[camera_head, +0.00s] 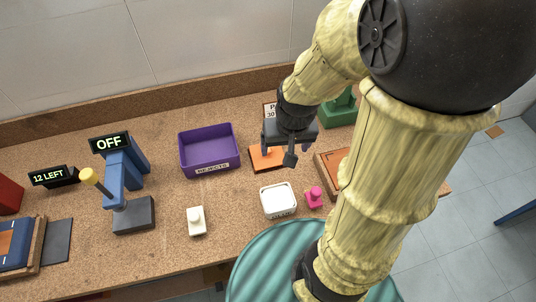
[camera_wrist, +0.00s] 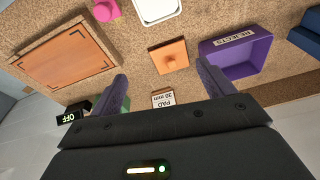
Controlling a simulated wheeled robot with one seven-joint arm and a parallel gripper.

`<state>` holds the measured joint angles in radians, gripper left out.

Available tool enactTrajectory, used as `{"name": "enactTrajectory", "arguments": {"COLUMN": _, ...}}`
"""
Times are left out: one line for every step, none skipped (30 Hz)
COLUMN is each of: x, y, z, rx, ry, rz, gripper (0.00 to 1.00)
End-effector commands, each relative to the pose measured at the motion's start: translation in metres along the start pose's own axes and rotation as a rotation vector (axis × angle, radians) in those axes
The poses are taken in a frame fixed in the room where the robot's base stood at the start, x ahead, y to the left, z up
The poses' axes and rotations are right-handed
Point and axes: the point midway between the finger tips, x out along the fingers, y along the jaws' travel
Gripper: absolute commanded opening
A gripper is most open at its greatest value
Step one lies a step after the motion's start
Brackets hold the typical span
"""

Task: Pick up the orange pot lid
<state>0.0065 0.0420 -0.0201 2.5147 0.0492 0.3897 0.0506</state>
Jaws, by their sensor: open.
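The orange pot lid (camera_wrist: 160,52) is a flat square plate with a small knob at its middle. It lies on the brown worktop, and in the head view (camera_head: 258,161) my gripper partly hides it. My gripper (camera_head: 278,154) is above the lid, pointing down, open and empty. In the wrist view my gripper (camera_wrist: 162,76) has its two fingers spread wide, with the lid just beyond the tips and between their lines. The gripper appears apart from the lid.
A purple REJECTS bin (camera_head: 209,168) stands left of the lid. A white dish (camera_head: 278,212), a pink knobbed piece (camera_head: 314,198) and a white knobbed piece (camera_head: 196,221) are nearer the front. A wooden tray (camera_wrist: 65,52), a PAD sign (camera_wrist: 163,100) and a green stand (camera_head: 338,112) are close by.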

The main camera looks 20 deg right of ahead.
Motion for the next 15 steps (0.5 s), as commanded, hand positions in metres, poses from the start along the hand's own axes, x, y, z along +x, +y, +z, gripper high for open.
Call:
{"name": "enactTrajectory", "arguments": {"x": 0.003, "y": 0.003, "z": -0.008, "rx": 0.08, "ry": -0.026, "rz": -0.005, "gripper": 0.91}}
{"name": "enactTrajectory", "arguments": {"x": 0.005, "y": 0.004, "z": -0.013, "rx": 0.14, "ry": -0.045, "rz": -0.01, "gripper": 0.97}}
{"name": "enactTrajectory", "arguments": {"x": 0.009, "y": 0.007, "z": -0.021, "rx": 0.231, "ry": -0.073, "rz": -0.016, "gripper": 1.0}}
{"name": "enactTrajectory", "arguments": {"x": 0.012, "y": 0.009, "z": -0.028, "rx": 0.306, "ry": -0.095, "rz": -0.021, "gripper": 1.0}}
{"name": "enactTrajectory", "arguments": {"x": 0.016, "y": 0.011, "z": -0.035, "rx": 0.387, "ry": -0.119, "rz": -0.027, "gripper": 1.0}}
{"name": "enactTrajectory", "arguments": {"x": 0.021, "y": 0.014, "z": -0.044, "rx": 0.499, "ry": -0.153, "rz": -0.034, "gripper": 1.0}}
{"name": "enactTrajectory", "arguments": {"x": 0.025, "y": 0.016, "z": -0.051, "rx": 0.584, "ry": -0.178, "rz": -0.04, "gripper": 1.0}}
{"name": "enactTrajectory", "arguments": {"x": 0.029, "y": 0.018, "z": -0.059, "rx": 0.669, "ry": -0.204, "rz": -0.046, "gripper": 1.0}}
{"name": "enactTrajectory", "arguments": {"x": 0.035, "y": 0.021, "z": -0.069, "rx": 0.779, "ry": -0.238, "rz": -0.053, "gripper": 1.0}}
{"name": "enactTrajectory", "arguments": {"x": 0.039, "y": 0.023, "z": -0.077, "rx": 0.861, "ry": -0.263, "rz": -0.059, "gripper": 1.0}}
{"name": "enactTrajectory", "arguments": {"x": 0.044, "y": 0.026, "z": -0.084, "rx": 0.942, "ry": -0.287, "rz": -0.065, "gripper": 1.0}}
{"name": "enactTrajectory", "arguments": {"x": 0.05, "y": 0.029, "z": -0.094, "rx": 1.043, "ry": -0.319, "rz": -0.073, "gripper": 1.0}}
{"name": "enactTrajectory", "arguments": {"x": 0.054, "y": 0.031, "z": -0.102, "rx": 1.115, "ry": -0.34, "rz": -0.078, "gripper": 1.0}}
{"name": "enactTrajectory", "arguments": {"x": 0.059, "y": 0.033, "z": -0.108, "rx": 1.18, "ry": -0.361, "rz": -0.084, "gripper": 1.0}}
{"name": "enactTrajectory", "arguments": {"x": 0.064, "y": 0.036, "z": -0.117, "rx": 1.259, "ry": -0.385, "rz": -0.092, "gripper": 1.0}}
